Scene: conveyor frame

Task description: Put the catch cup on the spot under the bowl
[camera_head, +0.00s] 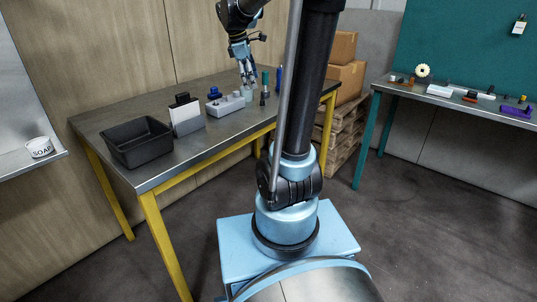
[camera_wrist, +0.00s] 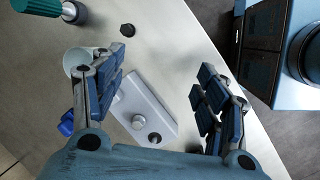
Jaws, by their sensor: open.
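My gripper (camera_head: 248,82) is open above the far part of the steel-topped table. In the wrist view my gripper (camera_wrist: 160,65) has its fingers wide apart, with nothing between the tips. A pale round cup (camera_wrist: 77,60), likely the catch cup, stands beside the left finger, which partly covers it. The same cup (camera_head: 247,94) shows just below the gripper in the head view. I cannot make out the bowl or the spot under it. A white round container marked SOAP (camera_head: 39,147) sits on a shelf at far left; I cannot tell whether it is the bowl.
A grey block with knobs (camera_wrist: 150,103) lies near the cup. A green-handled item (camera_wrist: 38,7) and a small black piece (camera_wrist: 127,30) are close by. A black bin (camera_head: 137,142) and a white box (camera_head: 187,117) stand nearer. A second bench (camera_head: 445,97) is at right.

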